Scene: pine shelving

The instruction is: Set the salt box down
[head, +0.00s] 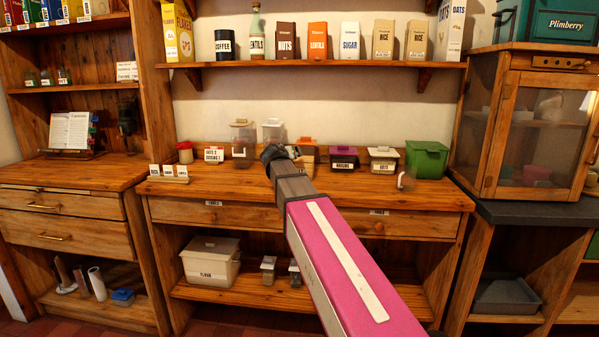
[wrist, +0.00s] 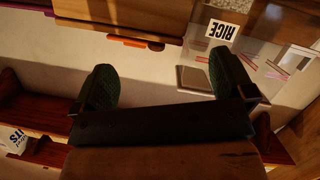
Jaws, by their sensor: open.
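I cannot pick out a salt box for sure in either view. My gripper (head: 283,153) is over the pine counter (head: 225,190) in the head view, at the end of my pink arm. It partly hides an orange-brown item (head: 307,150) behind it, which I cannot identify. In the wrist view my gripper (wrist: 166,82) shows two green-padded fingers spread wide, with no item visible between them. A clear container labelled RICE (wrist: 222,31) lies beyond the right finger.
Along the counter's back stand clear jars (head: 242,137), a RAISINS box (head: 344,160), a white-lidded tub (head: 383,160) and a green bin (head: 427,160). A small labelled rack (head: 168,178) is at the left. The wall shelf (head: 330,64) hangs above; the counter's front strip looks largely clear.

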